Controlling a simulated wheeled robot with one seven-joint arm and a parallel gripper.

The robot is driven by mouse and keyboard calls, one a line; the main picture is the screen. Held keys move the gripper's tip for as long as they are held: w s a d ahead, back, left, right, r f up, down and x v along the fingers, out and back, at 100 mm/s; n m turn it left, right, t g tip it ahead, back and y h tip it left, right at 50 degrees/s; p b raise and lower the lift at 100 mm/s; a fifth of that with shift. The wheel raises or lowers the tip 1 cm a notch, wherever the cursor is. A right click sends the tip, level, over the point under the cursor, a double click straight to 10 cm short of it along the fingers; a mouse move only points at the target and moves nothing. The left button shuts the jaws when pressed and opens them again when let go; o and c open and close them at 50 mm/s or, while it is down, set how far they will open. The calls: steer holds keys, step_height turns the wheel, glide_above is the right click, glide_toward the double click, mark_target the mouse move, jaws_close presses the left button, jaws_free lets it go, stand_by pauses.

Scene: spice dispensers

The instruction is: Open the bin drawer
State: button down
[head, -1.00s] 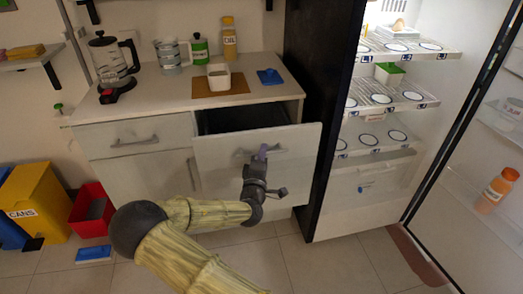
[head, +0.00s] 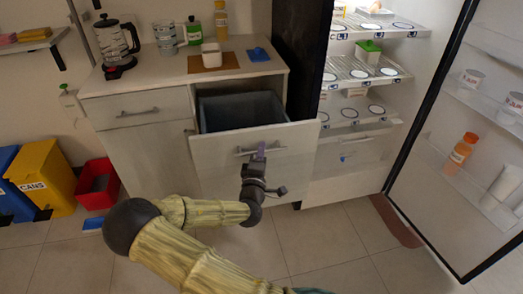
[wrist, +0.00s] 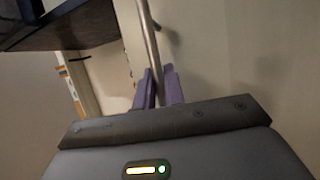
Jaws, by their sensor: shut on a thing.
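The bin drawer (head: 222,158) is pulled well out of the right side of the counter cabinet, and the dark grey bin (head: 240,112) inside it shows. The drawer's metal bar handle (head: 243,152) is on its front panel. My gripper (head: 260,152) is at the right part of this handle. In the wrist view the purple fingers of my gripper (wrist: 159,88) are shut around the handle bar (wrist: 150,40), one on each side. The bin's floor is not clearly visible.
The fridge door (head: 440,150) stands open at the right. A closed drawer (head: 137,110) is left of the bin drawer. A yellow cans bin (head: 42,176) and a red bin (head: 97,184) stand on the floor at the left.

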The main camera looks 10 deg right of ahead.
steer(key=shift+s+d, duration=0.1)
steer(key=shift+s, duration=0.05)
steer(key=c, duration=1.5)
jaws_free()
steer(key=shift+w, duration=0.2)
steer(key=p+v, duration=0.1)
steer(key=v, duration=1.6)
steer(key=shift+s, duration=0.2)
steer(key=shift+f, duration=0.15)
